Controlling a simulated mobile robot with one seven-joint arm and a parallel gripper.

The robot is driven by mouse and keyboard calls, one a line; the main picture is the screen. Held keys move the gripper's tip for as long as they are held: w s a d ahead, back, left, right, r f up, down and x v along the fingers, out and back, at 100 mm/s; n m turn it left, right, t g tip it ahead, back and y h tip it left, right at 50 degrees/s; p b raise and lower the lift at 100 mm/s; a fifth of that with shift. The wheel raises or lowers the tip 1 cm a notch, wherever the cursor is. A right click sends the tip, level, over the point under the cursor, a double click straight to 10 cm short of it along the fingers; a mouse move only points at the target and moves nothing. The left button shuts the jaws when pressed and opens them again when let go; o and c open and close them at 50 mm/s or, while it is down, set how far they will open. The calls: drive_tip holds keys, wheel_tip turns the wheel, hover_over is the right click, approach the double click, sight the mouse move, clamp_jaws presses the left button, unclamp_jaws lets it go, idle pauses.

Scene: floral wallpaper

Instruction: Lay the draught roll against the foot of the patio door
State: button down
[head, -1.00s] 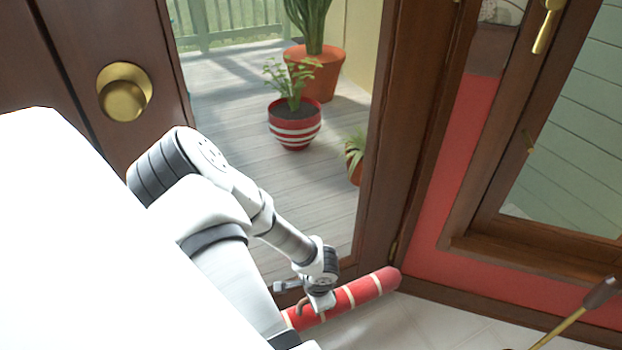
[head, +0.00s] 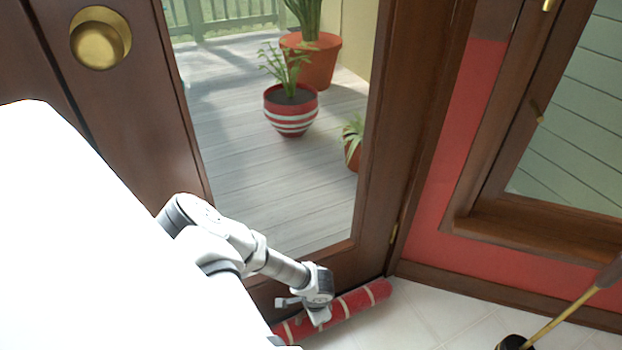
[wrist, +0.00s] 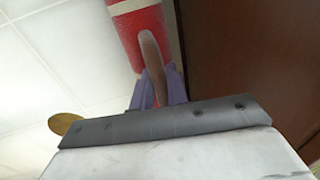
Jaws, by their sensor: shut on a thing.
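The draught roll (head: 350,304) is a long red cylinder with cream bands. It lies low along the foot of the patio door (head: 370,250), its right end near the corner with the red wall. Whether it touches the door or rests fully on the floor I cannot tell. My gripper (head: 318,314) is at the roll's upper side. In the wrist view its purple fingers (wrist: 158,88) are shut on a brown strap (wrist: 152,52) on the red roll (wrist: 138,22). The roll's left end is hidden behind my arm.
A brass knob (head: 99,38) is on the door. Potted plants (head: 290,110) stand outside, beyond the glass. A long-handled tool (head: 560,325) with a dark end stands on the floor at lower right. Pale tiles (head: 430,315) right of the roll are clear. A window (head: 570,130) is at right.

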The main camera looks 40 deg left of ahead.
wheel_tip(320, 180, down, 4)
drive_tip(key=shift+b, duration=0.7)
drive_tip(key=shift+r, duration=0.1)
drive_tip(key=c, duration=1.4)
unclamp_jaws()
